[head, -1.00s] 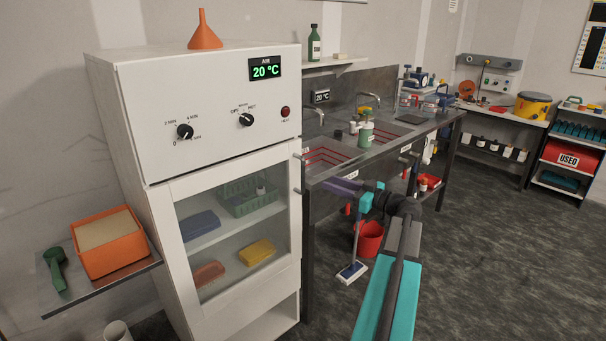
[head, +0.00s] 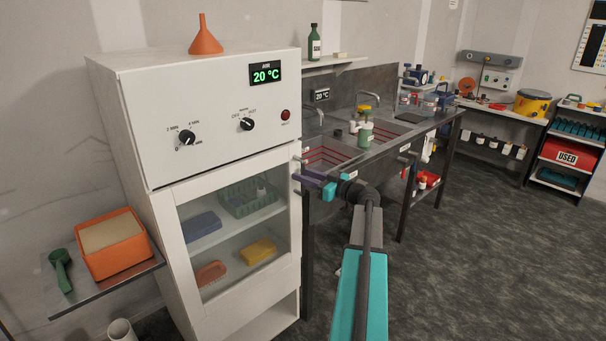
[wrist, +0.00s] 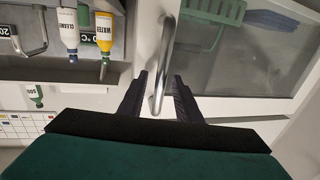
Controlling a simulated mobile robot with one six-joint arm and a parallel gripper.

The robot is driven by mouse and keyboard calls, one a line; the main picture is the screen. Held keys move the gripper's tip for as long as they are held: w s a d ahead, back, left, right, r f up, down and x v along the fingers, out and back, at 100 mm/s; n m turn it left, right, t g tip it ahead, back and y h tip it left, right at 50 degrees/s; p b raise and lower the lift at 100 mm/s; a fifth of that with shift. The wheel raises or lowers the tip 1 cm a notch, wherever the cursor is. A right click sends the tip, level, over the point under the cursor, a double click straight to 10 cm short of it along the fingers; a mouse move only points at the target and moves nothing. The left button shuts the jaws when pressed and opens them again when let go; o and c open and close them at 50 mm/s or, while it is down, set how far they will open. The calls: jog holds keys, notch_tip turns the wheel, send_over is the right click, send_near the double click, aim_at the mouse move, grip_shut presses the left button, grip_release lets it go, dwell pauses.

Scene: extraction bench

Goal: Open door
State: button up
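The white cabinet's glass-fronted door (head: 232,225) is shut. Its metal bar handle (wrist: 163,65) is on the door's right edge in the head view, partly hidden there by my gripper (head: 306,177). In the wrist view my gripper (wrist: 160,92) is open, with one dark finger on each side of the handle. The bar lies between the fingers, with small gaps visible on both sides.
An orange box (head: 108,243) and a green scoop (head: 60,270) sit on the left side shelf. An orange funnel (head: 205,36) stands on the cabinet. The sink bench (head: 393,132) is close on the right. The floor (head: 440,290) in front is open.

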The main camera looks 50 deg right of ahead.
jog(key=shift+w, duration=0.35)
grip_shut()
jog(key=shift+s+a, duration=0.15)
jog(key=shift+a, duration=0.1)
